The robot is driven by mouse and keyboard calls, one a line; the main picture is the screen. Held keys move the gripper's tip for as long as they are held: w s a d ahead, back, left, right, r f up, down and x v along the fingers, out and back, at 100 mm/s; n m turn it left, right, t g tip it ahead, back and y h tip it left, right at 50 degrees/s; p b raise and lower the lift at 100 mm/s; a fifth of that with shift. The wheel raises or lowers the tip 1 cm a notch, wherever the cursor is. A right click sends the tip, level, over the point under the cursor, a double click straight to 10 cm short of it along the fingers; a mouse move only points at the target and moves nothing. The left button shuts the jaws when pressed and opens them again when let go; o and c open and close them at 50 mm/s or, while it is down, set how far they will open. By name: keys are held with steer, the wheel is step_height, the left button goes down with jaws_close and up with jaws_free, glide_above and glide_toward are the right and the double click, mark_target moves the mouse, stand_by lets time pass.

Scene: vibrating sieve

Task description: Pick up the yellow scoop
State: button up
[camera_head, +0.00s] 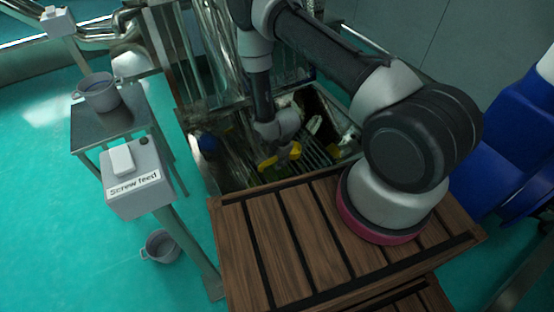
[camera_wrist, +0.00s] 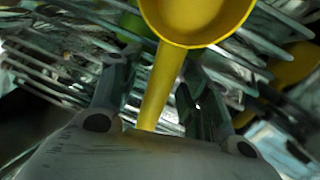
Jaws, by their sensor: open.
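The yellow scoop (camera_wrist: 197,22) shows at the top of the wrist view, its round bowl cut off by the upper edge. Its handle (camera_wrist: 160,88) runs down between the two fingers of my gripper (camera_wrist: 152,85). The gripper is open, with a finger on each side of the handle; whether either finger touches it I cannot tell. In the head view the yellow scoop (camera_head: 268,163) is a small patch beside my gripper (camera_head: 284,155), above the metal bars of the sieve (camera_head: 315,150). My wrist and gripper hide part of it there.
Metal bars (camera_wrist: 50,70) lie close around the gripper. Another yellow object (camera_wrist: 297,65) is at the right in the wrist view. A "Screw feed" box (camera_head: 137,180) on a post and a side table (camera_head: 90,130) with a grey pot (camera_head: 100,95) stand left. Blue containers (camera_head: 510,150) stand right.

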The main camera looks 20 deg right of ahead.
steer(key=shift+c, duration=0.3)
jaws_close()
